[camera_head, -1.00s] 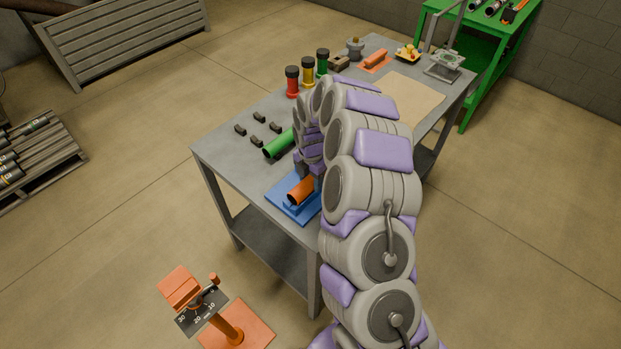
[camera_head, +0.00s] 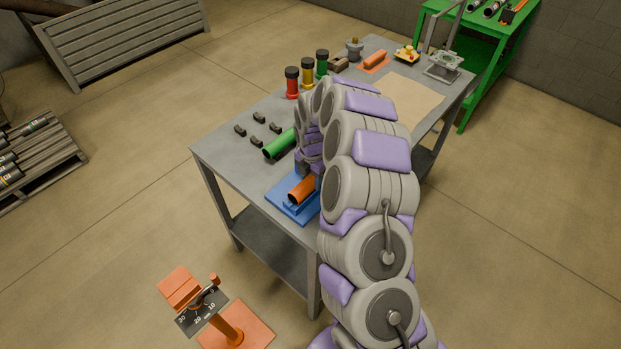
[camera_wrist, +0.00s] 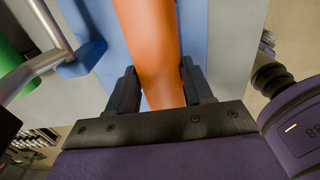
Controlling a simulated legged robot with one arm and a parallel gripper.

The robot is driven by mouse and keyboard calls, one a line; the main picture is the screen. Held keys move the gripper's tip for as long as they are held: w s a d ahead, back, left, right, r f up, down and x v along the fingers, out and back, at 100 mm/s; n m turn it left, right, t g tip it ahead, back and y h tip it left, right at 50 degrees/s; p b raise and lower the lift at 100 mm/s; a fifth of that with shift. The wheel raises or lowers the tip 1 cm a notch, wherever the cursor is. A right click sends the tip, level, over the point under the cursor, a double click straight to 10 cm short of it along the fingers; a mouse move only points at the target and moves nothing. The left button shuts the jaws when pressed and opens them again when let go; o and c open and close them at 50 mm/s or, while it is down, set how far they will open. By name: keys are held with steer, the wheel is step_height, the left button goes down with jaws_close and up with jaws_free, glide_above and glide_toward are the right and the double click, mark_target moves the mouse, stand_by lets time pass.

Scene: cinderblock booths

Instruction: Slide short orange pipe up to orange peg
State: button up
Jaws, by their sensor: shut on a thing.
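The short orange pipe (camera_head: 301,191) lies on a blue fixture (camera_head: 287,208) at the near corner of the grey table, its open end facing the lower left. In the wrist view the pipe (camera_wrist: 148,38) runs between the two dark jaws of my gripper (camera_wrist: 158,72), which is shut on it. The blue fixture (camera_wrist: 190,25) shows beneath the pipe. In the head view my arm covers the pipe's far end. I cannot make out an orange peg on the fixture; that part is hidden.
A green pipe (camera_head: 280,143) and several small black blocks (camera_head: 257,130) lie beside the fixture. Red (camera_head: 292,82), yellow (camera_head: 307,72) and green (camera_head: 322,63) capped cylinders stand behind. A metal bar (camera_wrist: 45,62) is close left of the jaws. An orange gauge stand (camera_head: 228,325) stands on the floor.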

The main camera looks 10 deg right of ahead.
steer(key=o, duration=1.4)
steer(key=shift+w+d, duration=0.15)
steer(key=shift+d, duration=0.05)
steer(key=shift+o, duration=0.2)
steer(key=shift+r, duration=0.1)
steer(key=shift+a+r, duration=0.1)
steer(key=shift+r, duration=0.25)
step_height(320, 180, up, 16)
steer(key=p, duration=0.2)
steer(key=s+a+r+m+b, duration=0.2)
steer(key=s+r+m, duration=0.25)
steer(key=s, duration=0.35)
steer(key=s+d+f+m+g+b, duration=0.1)
steer(key=s+m+b, duration=0.2)
steer(key=s+m, duration=1.7)
steer(key=s, duration=1.4)
steer(key=shift+s+d+m+g, duration=0.2)
steer(key=shift+s+m+g, duration=0.15)
steer(key=shift+s+g, duration=0.05)
